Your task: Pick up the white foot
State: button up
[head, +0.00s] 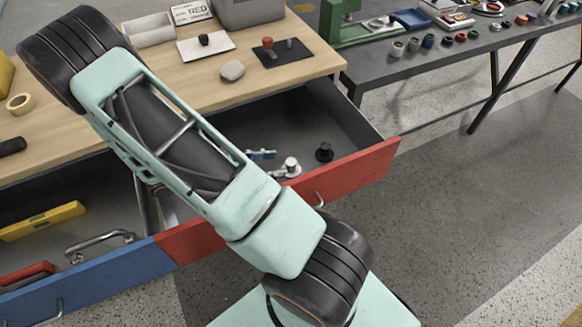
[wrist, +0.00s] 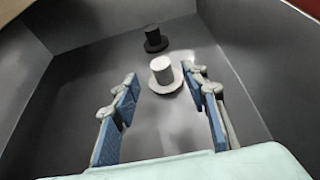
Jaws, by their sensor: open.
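The white foot (wrist: 162,72) is a short white cylinder on a wide round base. It stands upright on the floor of the open red-fronted drawer (head: 350,181). In the head view the white foot (head: 291,166) shows just beside my gripper's fingers. My gripper (wrist: 160,110) is open and empty, with its blue finger pads apart. In the wrist view the foot stands between and slightly beyond the fingertips, and I see no contact. In the head view my gripper (head: 272,162) is partly hidden by my arm.
A black foot (wrist: 155,40) of similar shape stands behind the white one in the same drawer; it also shows in the head view (head: 324,152). Drawer walls surround both. A blue-fronted drawer (head: 95,279) with a yellow level (head: 42,220) is open at left.

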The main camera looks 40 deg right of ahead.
aim_at(289, 163)
jog(key=x, duration=0.7)
jog(key=shift+s, duration=0.1)
grip_shut()
